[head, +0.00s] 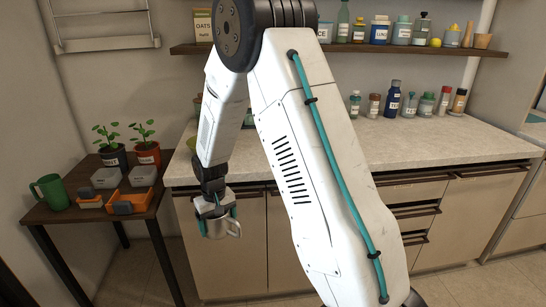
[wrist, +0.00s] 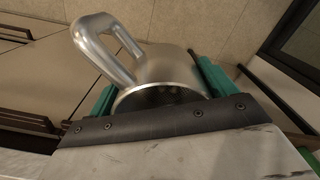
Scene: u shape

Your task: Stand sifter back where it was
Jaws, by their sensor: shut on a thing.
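The sifter (head: 218,229) is a silvery metal cup with a loop handle. My gripper (head: 217,215) is shut on it, with one teal finger on each side of its body. It hangs in the air in front of the counter's lower cabinets, below the countertop level and right of the small dark table. In the wrist view the sifter (wrist: 168,68) lies between the teal fingers, its handle to the upper left and its round rim toward the camera. Its inside is mostly dark.
The dark side table (head: 88,213) holds a green mug (head: 52,192), two potted plants, grey boxes and orange bins (head: 133,200). Bottles and jars stand at the back of the pale countertop (head: 400,150) and on the wall shelf (head: 370,49). My arm hides part of the counter; its right front is clear.

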